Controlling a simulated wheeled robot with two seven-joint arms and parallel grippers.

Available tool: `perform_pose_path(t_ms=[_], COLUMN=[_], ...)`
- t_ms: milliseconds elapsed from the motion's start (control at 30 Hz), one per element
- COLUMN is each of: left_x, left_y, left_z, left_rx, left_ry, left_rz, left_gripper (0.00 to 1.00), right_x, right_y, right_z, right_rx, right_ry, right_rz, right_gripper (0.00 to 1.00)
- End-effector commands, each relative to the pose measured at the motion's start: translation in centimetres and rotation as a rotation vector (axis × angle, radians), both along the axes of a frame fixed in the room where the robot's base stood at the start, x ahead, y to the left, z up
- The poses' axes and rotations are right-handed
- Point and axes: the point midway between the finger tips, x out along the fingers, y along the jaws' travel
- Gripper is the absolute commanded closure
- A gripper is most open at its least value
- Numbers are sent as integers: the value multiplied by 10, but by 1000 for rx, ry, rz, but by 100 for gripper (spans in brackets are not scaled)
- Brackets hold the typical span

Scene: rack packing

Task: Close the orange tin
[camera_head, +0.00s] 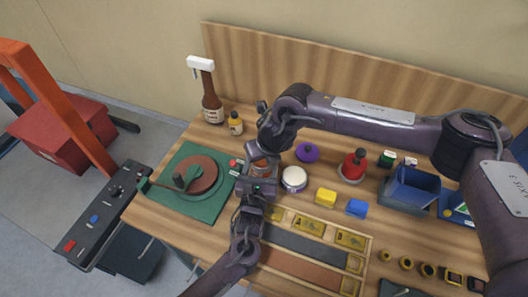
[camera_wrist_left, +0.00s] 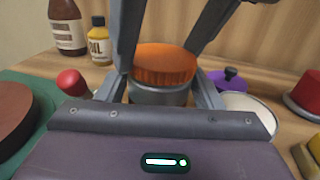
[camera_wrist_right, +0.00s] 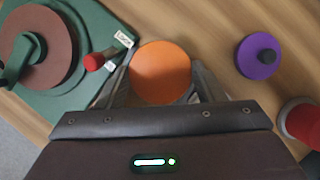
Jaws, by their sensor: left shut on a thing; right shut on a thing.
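The orange tin stands on the table in front of me, mostly hidden by my grippers in the head view. In the left wrist view its grey body (camera_wrist_left: 158,97) sits between the fingers of my left gripper (camera_wrist_left: 160,92), which is shut on it. The ribbed orange lid (camera_wrist_left: 165,62) is level on top of the body, with no clear gap visible. My right gripper (camera_wrist_right: 160,82) comes from above and is shut on the lid, which fills the space between its fingers in the right wrist view (camera_wrist_right: 160,70).
A green mat with a brown disc (camera_head: 203,173) lies left of the tin. A white-topped tin (camera_head: 294,178), a purple lid (camera_head: 307,152) and a red-topped item (camera_head: 353,165) stand to the right. A brown bottle (camera_head: 212,105) and a yellow bottle (camera_head: 235,123) stand behind.

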Motion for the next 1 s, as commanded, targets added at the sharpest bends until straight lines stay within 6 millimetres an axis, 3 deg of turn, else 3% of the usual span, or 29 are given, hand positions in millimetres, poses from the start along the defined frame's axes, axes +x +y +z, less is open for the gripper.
perform_pose_path(t_ms=[33, 367, 1000], left_x=[-1, -2, 0], left_y=[-3, -4, -2], left_z=[2, 2, 2], left_rx=[0, -1, -1], left_ry=[-7, -9, -7], left_rz=[-5, -7, -4], left_gripper=[81, 81, 81], right_x=[-3, -3, -3], right_y=[-4, -5, -3], right_z=[-8, -10, 3], right_rx=[-10, -12, -12], right_ry=[10, 12, 4], right_rz=[-3, -4, 0], right_gripper=[63, 64, 64])
